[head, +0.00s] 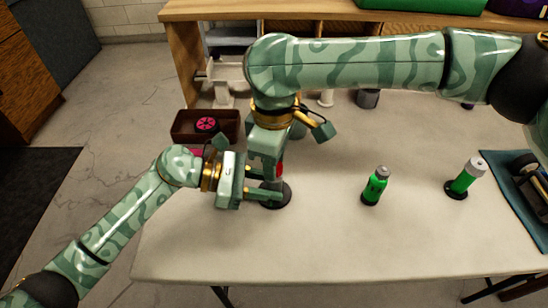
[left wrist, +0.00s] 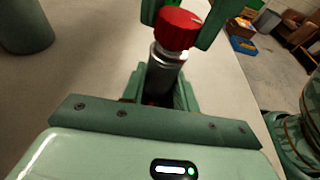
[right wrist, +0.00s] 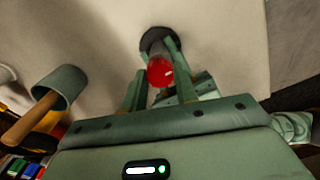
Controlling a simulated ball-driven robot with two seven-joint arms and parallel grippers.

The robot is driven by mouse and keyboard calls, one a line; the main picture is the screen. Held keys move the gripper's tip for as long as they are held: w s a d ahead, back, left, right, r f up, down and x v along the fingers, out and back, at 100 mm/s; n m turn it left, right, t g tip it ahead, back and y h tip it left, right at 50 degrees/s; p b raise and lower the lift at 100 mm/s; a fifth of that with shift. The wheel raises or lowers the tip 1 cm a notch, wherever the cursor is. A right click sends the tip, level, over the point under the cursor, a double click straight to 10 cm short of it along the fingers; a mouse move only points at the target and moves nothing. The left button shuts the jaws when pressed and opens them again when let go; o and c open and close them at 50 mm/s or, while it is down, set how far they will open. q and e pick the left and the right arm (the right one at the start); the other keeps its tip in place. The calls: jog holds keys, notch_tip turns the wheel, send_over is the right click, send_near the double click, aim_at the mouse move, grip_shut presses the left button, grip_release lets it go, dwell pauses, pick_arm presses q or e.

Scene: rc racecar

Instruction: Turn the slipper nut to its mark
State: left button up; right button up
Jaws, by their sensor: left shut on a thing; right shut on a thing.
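The slipper nut is a red cap (left wrist: 176,30) on top of an upright metal cylinder (left wrist: 163,68). The cylinder stands on a round dark base (right wrist: 150,35) on the table. In the right wrist view the red nut (right wrist: 159,74) shows a small white mark on its face, right of centre. A sliver of red (head: 280,169) shows in the head view. My right gripper (head: 272,172) comes from above with its fingers shut on either side of the nut. My left gripper (head: 277,190) reaches in from the left, low, shut around the cylinder. Any mark on the cylinder is hidden or too small.
A green bottle (head: 375,187) and a white-capped green bottle (head: 466,176) stand to the right. A blue mat (head: 500,168) with a dark car part lies at the right edge. A brown bin (head: 186,127) with a pink wheel is at back left. The front table is clear.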

jog(key=shift+m, duration=0.3)
jog(key=o, duration=1)
notch_tip(320, 180, up, 12)
pick_arm(q)
jog(key=o, duration=1)
